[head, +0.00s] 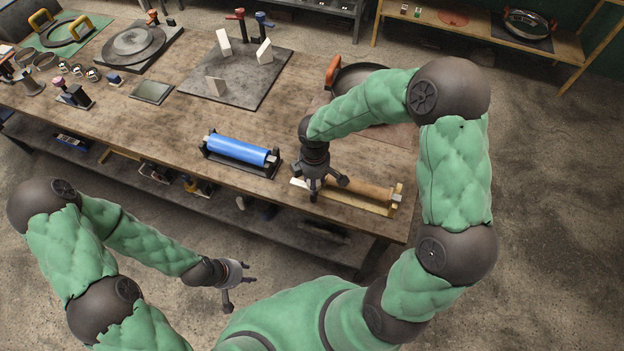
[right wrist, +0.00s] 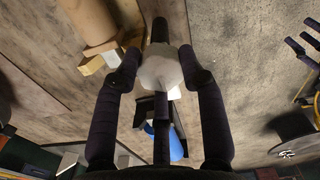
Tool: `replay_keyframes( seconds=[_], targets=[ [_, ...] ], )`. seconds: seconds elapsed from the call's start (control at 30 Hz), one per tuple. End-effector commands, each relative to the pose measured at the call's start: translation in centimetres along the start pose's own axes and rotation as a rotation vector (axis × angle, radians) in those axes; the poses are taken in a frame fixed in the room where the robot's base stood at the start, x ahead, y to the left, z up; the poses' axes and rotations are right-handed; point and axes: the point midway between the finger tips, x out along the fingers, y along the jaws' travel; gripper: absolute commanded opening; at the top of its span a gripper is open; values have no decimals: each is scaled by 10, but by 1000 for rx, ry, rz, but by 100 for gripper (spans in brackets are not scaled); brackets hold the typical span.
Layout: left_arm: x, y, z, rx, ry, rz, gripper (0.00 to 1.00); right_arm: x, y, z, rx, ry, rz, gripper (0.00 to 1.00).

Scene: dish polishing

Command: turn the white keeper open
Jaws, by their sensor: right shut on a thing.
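The white keeper (right wrist: 160,74) sits between the fingers of my right gripper (right wrist: 160,70) in the right wrist view, and that gripper is shut on it. In the head view, my right gripper (head: 320,188) points down at the left end of a wooden cradle (head: 345,202) holding a brown roller (head: 362,189). Only a small white edge of the keeper (head: 298,183) shows there, beside the fingers; the rest is hidden. I cannot tell how far the keeper is turned. My left gripper (head: 240,284) is open and empty, low in front of the bench.
A blue roller (head: 237,149) in a black stand (head: 211,155) is left of my right gripper. Behind my right arm is a pan (head: 350,79) with an orange handle. A dark plate (head: 240,83) bears several white blocks and clamps. Bare bench (head: 165,125) lies left of the blue roller.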

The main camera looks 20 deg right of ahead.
Motion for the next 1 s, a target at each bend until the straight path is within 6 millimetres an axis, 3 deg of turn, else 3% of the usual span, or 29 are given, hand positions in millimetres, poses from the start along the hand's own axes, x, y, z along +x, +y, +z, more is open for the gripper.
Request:
replay_keyframes(
  seconds=[0.13, 0.17, 0.23, 0.67, 0.77, 1.0],
  targets=[
    [0, 0, 0, 0, 0, 0, 40, 1, -1, 1, -5, -3, -2, 0],
    [0, 0, 0, 0, 0, 0, 40, 1, -1, 1, -5, -3, -2, 44],
    [0, 0, 0, 0, 0, 0, 40, 1, -1, 1, -4, -3, -1, 64],
    [0, 0, 0, 0, 0, 0, 40, -5, 0, 0, -1, -1, 1, 65],
    [0, 0, 0, 0, 0, 0, 40, -16, 1, 0, -2, 0, 3, 65],
    [0, 0, 0, 0, 0, 0, 40, -63, 1, -1, -2, 2, 4, 65]
  ],
)
